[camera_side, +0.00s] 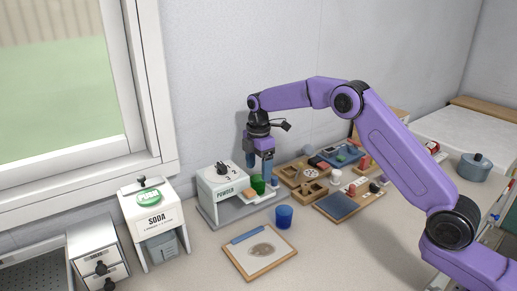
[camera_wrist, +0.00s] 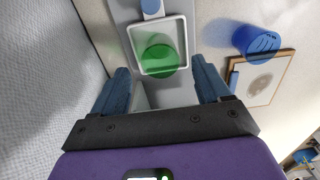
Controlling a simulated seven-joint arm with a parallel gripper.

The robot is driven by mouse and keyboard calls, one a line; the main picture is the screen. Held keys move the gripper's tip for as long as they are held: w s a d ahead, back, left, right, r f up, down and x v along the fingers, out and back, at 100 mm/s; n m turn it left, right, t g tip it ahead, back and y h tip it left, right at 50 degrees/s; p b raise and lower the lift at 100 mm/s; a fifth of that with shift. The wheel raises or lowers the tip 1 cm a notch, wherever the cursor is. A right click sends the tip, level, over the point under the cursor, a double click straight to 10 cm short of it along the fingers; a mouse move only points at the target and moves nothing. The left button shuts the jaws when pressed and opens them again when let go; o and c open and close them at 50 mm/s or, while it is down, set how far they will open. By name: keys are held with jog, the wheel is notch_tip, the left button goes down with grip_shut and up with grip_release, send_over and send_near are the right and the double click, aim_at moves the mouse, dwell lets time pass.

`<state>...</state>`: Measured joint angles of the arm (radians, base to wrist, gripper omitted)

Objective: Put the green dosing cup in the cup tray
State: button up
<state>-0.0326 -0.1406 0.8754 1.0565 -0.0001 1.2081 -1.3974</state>
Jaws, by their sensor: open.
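The green dosing cup (camera_side: 257,184) stands at the front of the white powder dispenser (camera_side: 221,182). In the wrist view the green cup (camera_wrist: 158,61) sits inside a white square frame (camera_wrist: 135,42), between my fingertips in the picture. My gripper (camera_side: 260,166) points down just above the cup, with its blue fingers apart and nothing held. The wrist view shows both fingers of my gripper (camera_wrist: 161,70) spread on either side of the cup, not visibly touching it. Wooden compartment trays (camera_side: 304,182) lie to the right; which one is the cup tray I cannot tell.
A blue cup (camera_side: 284,217) stands close, right of the dispenser. A clipboard (camera_side: 284,254) lies in front. A white soda dispenser (camera_side: 152,222) stands left. A blue-surfaced board (camera_side: 336,206) and several small objects crowd the right.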

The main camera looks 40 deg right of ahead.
notch_tip(320, 180, up, 8)
jog(key=shift+f, duration=0.2)
jog(key=s+a+r+m, duration=0.1)
jog(key=s+a+r, duration=0.15)
jog(key=s, duration=0.85)
jog(key=s+a+r+m, duration=0.15)
jog(key=s+a, duration=0.25)
jog(key=s, duration=0.7)
jog(key=s+d+f+m, duration=0.1)
jog(key=s+d+f, duration=0.1)
jog(key=s, duration=0.6)
jog(key=s+d+f+m, duration=0.1)
jog(key=s+d+f, duration=0.1)
jog(key=s+d, duration=0.3)
jog(key=s+d+f+m, duration=0.1)
jog(key=s+d+f, duration=0.1)
jog(key=s, duration=0.9)
jog(key=shift+s+d+f, duration=0.15)
jog(key=shift+s+d, duration=0.1)
jog(key=shift+d, duration=0.4)
